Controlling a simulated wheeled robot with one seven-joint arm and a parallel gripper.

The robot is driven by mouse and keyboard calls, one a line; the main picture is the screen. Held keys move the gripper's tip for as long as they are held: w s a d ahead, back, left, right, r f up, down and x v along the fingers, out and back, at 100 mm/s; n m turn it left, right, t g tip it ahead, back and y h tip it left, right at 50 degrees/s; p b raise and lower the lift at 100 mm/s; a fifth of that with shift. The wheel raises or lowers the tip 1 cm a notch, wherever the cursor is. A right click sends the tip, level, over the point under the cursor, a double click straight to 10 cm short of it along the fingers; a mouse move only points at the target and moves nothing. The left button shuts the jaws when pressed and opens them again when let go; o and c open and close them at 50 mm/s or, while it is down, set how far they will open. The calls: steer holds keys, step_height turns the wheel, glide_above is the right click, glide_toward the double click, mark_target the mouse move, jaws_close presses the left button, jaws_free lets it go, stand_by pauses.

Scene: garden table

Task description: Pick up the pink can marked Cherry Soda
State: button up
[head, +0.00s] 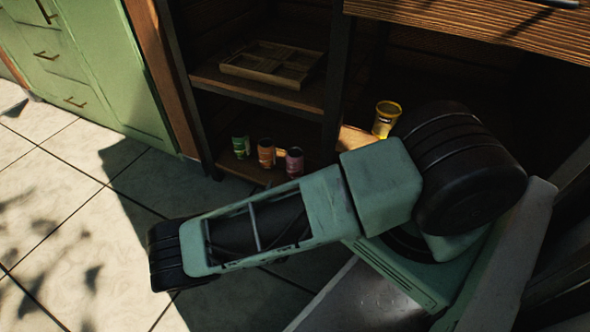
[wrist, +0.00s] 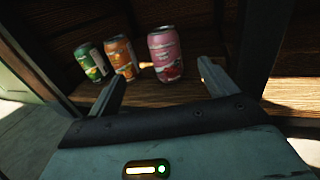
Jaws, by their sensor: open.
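The pink can (wrist: 165,53) stands upright on the wooden shelf in the wrist view, with a cherry picture low on its label. In the head view the pink can (head: 294,161) is the rightmost of three cans on the low shelf. My gripper (wrist: 158,80) is open and empty, its two fingers pointing toward the shelf. The pink can shows between the fingertips, nearer the right one, and seems to be beyond them. I cannot tell the exact gap. In the head view my arm stretches across the front and the gripper is not visible.
An orange can (wrist: 120,57) and a green can (wrist: 92,62) stand left of the pink can. A dark shelf post (wrist: 264,40) rises to its right. In the head view, a divided wooden tray (head: 270,65) lies on the shelf above, and a yellow container (head: 386,119) stands to the right.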

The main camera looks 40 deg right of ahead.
mark_target(292, 164)
steer(key=b+x, duration=0.4)
steer(key=x, duration=0.6)
steer(key=shift+s+d+f, duration=0.1)
steer(key=shift+s+f, duration=0.05)
steer(key=shift+w+d, duration=0.4)
steer(key=shift+d, duration=0.1)
steer(key=d+b, duration=0.1)
steer(key=w+d+b, duration=0.1)
steer(key=w+d+f+b, duration=0.1)
steer(key=b, duration=0.1)
steer(key=shift+d, duration=0.35)
steer(key=shift+w+d+r, duration=0.2)
steer(key=shift+w+d, duration=0.15)
steer(key=shift+d, duration=0.05)
steer(key=c, duration=1.3)
